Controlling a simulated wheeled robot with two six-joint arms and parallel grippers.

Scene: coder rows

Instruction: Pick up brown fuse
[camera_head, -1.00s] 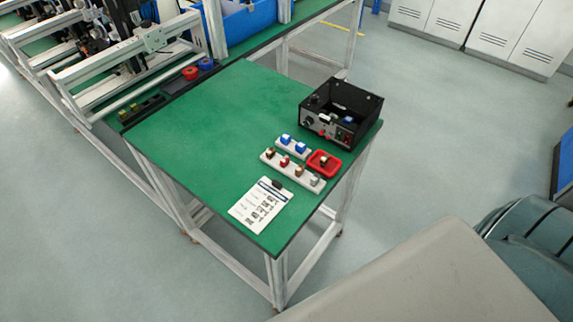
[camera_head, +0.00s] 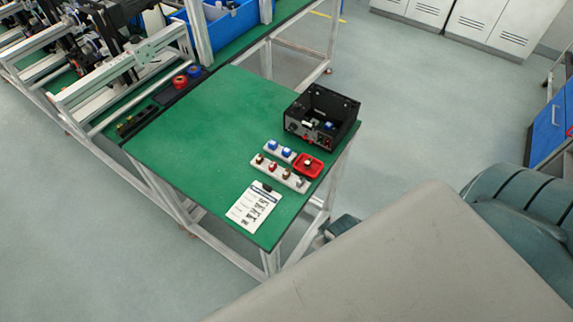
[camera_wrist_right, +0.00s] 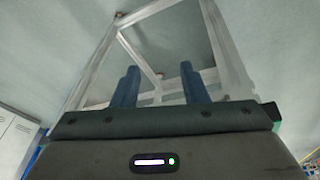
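A white fuse strip (camera_head: 266,170) lies on the green table, holding several small fuses in a row. One near its left end (camera_head: 259,158) looks brown; others look red, brownish and grey, but they are too small to tell surely. A red tray (camera_head: 318,172) beside the strip holds a small item whose colour is unclear. In the right wrist view my right gripper (camera_wrist_right: 158,68) has its two blue fingers apart with nothing between them. It faces the white table frame and floor, away from the fuses. My left gripper is not in view.
A shorter white strip with two blue fuses (camera_head: 286,153) lies behind. A black open box (camera_head: 322,117) stands at the table's right edge. A printed sheet (camera_head: 252,207) lies in front. The table's left half (camera_head: 195,145) is clear. White frame legs (camera_wrist_right: 228,55) stand below.

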